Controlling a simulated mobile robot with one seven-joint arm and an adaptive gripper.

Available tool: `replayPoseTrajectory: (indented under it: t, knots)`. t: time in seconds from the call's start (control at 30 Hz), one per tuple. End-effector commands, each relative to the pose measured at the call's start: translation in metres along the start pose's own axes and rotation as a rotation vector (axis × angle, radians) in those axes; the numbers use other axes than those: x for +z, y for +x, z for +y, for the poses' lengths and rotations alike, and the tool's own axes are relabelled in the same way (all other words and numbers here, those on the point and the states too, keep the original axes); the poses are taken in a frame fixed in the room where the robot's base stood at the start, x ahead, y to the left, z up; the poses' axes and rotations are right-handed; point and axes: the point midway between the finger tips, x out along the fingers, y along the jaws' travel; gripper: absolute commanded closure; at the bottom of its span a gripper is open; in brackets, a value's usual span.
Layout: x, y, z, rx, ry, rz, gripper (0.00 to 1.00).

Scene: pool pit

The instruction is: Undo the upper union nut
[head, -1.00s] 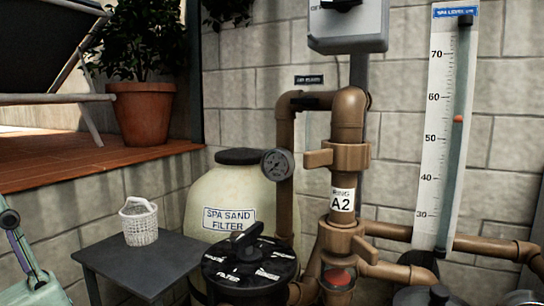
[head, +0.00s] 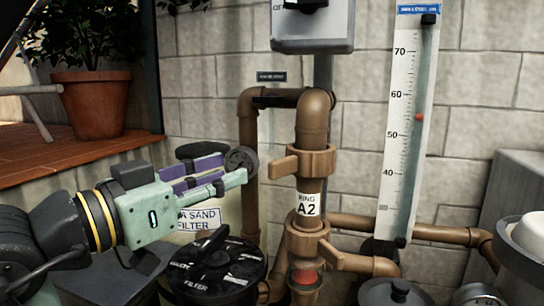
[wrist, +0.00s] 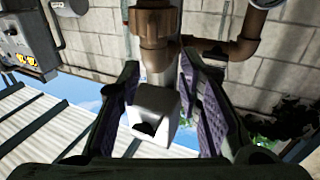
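The upper union nut (head: 316,161) is a brown ring with a wing lug on its left, on the upright brown pipe above the white A2 label (head: 308,204). The lower union nut (head: 306,241) sits below the label, its lug pointing right. My gripper (head: 238,173) is left of the upper nut, roughly level with its lug and pointing towards the pipe. Its purple-padded fingers are apart and empty.
A grey switch box (head: 312,30) hangs above the pipe. The pressure gauge (head: 241,160) and left pipe (head: 250,130) are close to my gripper in the picture. The filter's black valve top (head: 213,268) is below. A level scale (head: 405,130) stands to the right.

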Motion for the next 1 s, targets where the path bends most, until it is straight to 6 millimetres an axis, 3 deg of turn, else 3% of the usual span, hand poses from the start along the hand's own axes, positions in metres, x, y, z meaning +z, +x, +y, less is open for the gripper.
replayPoseTrajectory:
  t: [0.17, 0.63, 0.8, 1.0]
  knots:
    - [0.006, 0.013, 0.008, 0.037, -0.002, -0.049, 0.68]
    - [0.009, 0.094, 0.011, 0.035, -0.002, -0.044, 0.68]
    - [0.011, 0.107, 0.011, 0.034, -0.001, -0.044, 0.68]
    - [0.011, 0.109, 0.011, 0.033, -0.001, -0.043, 0.68]
